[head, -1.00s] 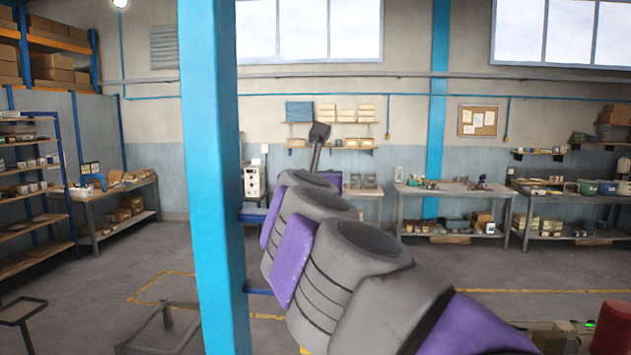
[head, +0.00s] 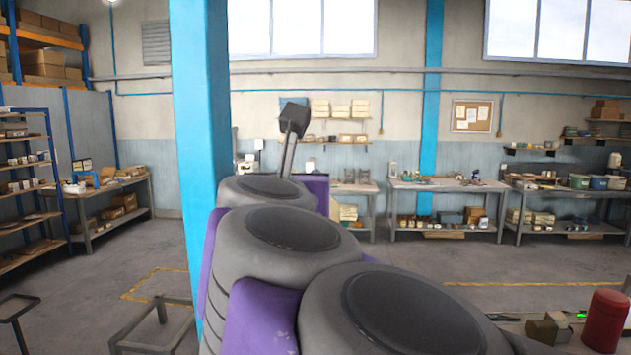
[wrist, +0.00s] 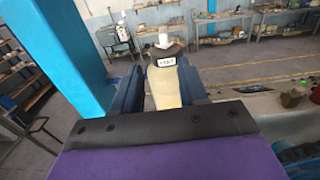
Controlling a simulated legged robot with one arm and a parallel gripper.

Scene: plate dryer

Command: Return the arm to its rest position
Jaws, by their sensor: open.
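My grey and purple arm fills the lower middle of the head view. A dark block on a thin stalk shows past its far end; I cannot tell which part it is. In the wrist view my gripper (wrist: 158,78) has its two dark blue fingers apart, in front of the dark palm plate. A beige piece (wrist: 165,88) with a small white label and a white top shows between the fingers. I cannot tell whether it lies between them or beyond them. The gripper's fingers are not clear in the head view.
A blue pillar (head: 203,150) stands close on the left, beside the arm. A red cylinder (head: 605,322) is at the lower right. A low metal frame (head: 150,325) stands at the lower left. Workbenches (head: 445,187) line the back wall, with open floor before them.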

